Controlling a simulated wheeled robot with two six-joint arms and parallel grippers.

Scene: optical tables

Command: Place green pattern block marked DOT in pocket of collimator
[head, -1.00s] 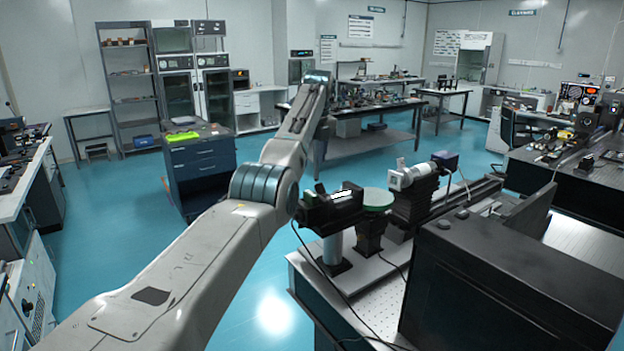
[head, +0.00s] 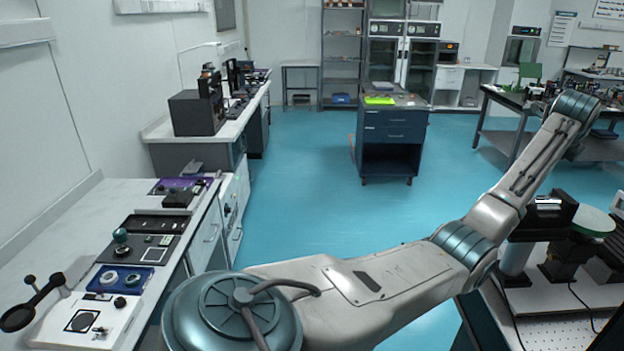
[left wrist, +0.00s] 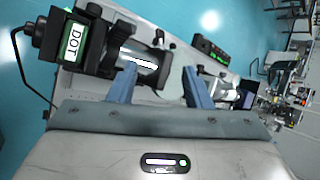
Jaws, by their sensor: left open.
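In the left wrist view a green block with a white label reading DOT (left wrist: 75,43) shows at the upper left. It sits at the end of a black optical device (left wrist: 98,48), apparently the collimator; I cannot tell how deep it is seated. My left gripper (left wrist: 160,64) is open, its two blue fingers apart and to the right of the block, with nothing held between them. In the head view the black device (head: 546,216) stands at the right edge, beside a round green plate (head: 594,221); the DOT label cannot be made out there. My right gripper is out of view.
A white bench (head: 60,240) with trays and optical parts runs along the left. A dark blue drawer cabinet (head: 391,140) stands in the middle, with open blue floor (head: 310,190) around it. The perforated optical table (head: 540,300) is at lower right.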

